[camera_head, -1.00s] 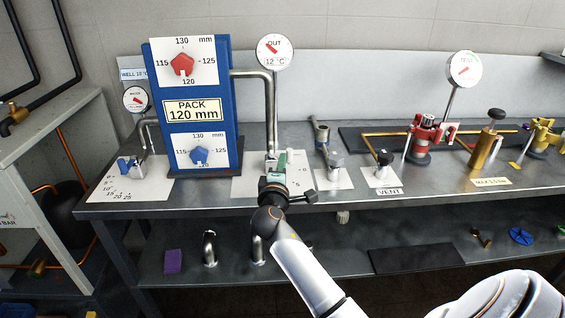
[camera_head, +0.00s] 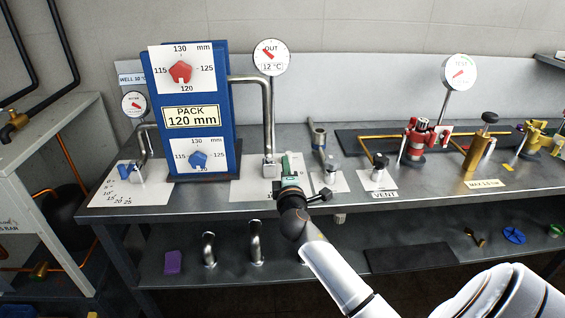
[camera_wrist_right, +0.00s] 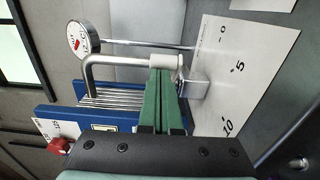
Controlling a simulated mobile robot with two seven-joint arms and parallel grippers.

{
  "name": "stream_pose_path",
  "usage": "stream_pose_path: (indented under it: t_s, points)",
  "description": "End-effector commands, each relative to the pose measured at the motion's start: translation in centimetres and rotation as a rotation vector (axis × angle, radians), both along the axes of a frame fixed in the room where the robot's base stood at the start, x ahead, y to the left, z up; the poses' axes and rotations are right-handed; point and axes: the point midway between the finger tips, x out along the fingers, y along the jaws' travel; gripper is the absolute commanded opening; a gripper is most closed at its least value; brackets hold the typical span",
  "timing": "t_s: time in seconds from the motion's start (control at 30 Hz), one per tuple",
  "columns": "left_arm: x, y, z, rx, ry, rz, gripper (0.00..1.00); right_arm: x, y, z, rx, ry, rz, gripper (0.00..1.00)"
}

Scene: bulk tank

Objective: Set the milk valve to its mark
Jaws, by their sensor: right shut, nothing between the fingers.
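The milk valve appears to be the silver valve (camera_head: 269,168) at the foot of the bent pipe under the OUT gauge (camera_head: 271,58). It stands on a white scale plate (camera_head: 243,191). In the right wrist view, its metal block (camera_wrist_right: 194,85) is beside the fingers, and the plate (camera_wrist_right: 236,70) shows marks 0, 5 and 10. My right gripper (camera_head: 289,163) has green fingers, closed together and empty, just right of the valve in the head view. The fingers also show in the wrist view (camera_wrist_right: 160,95). Whether they touch the valve is unclear. The left gripper is not visible.
A blue panel (camera_head: 235,120) with red (camera_head: 180,72) and blue (camera_head: 198,159) knobs stands left of the valve. A blue-handled valve (camera_head: 130,172) is farther left. The VENT valve (camera_head: 379,166) and a red fitting (camera_head: 417,140) stand to the right.

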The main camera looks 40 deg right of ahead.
Motion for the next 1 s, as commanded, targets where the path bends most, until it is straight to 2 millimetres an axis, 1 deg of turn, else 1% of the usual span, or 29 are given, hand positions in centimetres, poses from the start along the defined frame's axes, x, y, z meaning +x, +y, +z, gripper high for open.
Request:
stream_pose_path:
  t_s: [0.03, 0.13, 0.27, 0.63, 1.0]
  points:
    - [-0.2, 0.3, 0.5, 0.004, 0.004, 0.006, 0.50, -0.2, -0.5, 0.4, -0.005, 0.005, 0.028, 0.00]
    - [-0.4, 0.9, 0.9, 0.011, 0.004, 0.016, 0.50, -0.2, -1.3, 0.4, -0.007, 0.005, 0.105, 0.00]
    - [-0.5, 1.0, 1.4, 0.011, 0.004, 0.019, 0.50, -0.1, -2.3, 0.3, -0.006, 0.004, 0.215, 0.00]
    - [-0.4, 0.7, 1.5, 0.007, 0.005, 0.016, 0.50, 0.5, -4.4, 0.0, 0.000, 0.000, 0.205, 0.00]
    - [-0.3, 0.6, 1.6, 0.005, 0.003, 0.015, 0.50, 0.9, -5.3, 0.0, 0.001, 0.000, 0.204, 0.00]
